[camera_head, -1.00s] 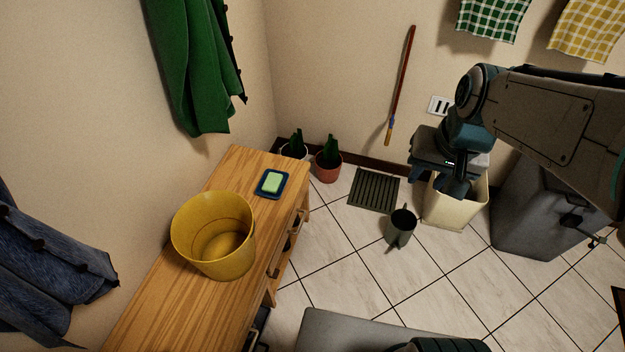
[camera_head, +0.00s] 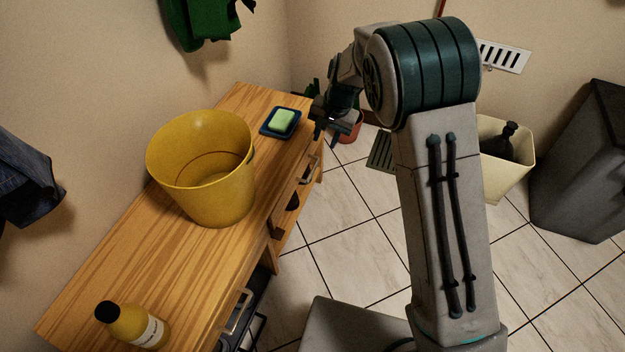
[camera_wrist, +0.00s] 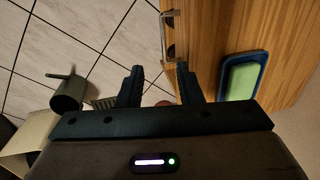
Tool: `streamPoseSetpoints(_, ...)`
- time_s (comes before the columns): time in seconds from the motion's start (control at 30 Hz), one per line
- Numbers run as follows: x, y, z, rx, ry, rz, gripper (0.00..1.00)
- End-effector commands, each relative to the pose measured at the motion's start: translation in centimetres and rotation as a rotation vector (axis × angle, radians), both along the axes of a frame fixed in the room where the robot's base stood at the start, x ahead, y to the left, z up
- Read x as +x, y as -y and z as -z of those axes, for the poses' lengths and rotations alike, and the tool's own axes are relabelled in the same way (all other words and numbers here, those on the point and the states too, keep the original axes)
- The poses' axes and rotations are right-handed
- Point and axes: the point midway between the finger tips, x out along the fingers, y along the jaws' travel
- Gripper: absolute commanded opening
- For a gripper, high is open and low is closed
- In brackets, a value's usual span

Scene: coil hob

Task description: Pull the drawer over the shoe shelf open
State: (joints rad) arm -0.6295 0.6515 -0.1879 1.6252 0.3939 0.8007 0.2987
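The wooden cabinet (camera_head: 120,265) has drawer fronts along its right side. A near drawer handle (camera_head: 237,312) shows at the lower middle of the head view, with a dark rack (camera_head: 256,312), perhaps the shoe shelf, below it. A farther bar handle (camera_head: 309,170) shows near the cabinet's far end. My gripper (camera_head: 329,130) is beside that far end, close to the blue dish. In the wrist view my gripper (camera_wrist: 158,72) has its fingers apart with nothing between them. A bar handle (camera_wrist: 165,36) on the wooden front lies beyond the fingertips, apart from them.
A yellow bucket (camera_head: 205,175), a bottle (camera_head: 135,325) and a blue dish with green soap (camera_head: 281,121) stand on the cabinet top. A cream bin (camera_head: 500,165) and a grey bin (camera_head: 585,165) stand at right. Tiled floor beside the cabinet (camera_head: 345,225) is clear.

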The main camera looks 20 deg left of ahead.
Motion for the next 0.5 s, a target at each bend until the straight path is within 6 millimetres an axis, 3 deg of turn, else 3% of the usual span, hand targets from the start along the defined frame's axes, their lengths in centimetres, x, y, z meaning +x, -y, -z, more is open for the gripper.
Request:
streamPoseSetpoints(0.03, 0.1, -0.6, 1.3, -0.002, -0.002, -0.001, 0.33)
streamPoseSetpoints(0.27, 0.2, -1.4, 3.6, -0.003, -0.005, -0.001, 0.33)
streamPoseSetpoints(0.5, 0.2, -2.3, 8.6, -0.005, -0.006, -0.001, 0.33)
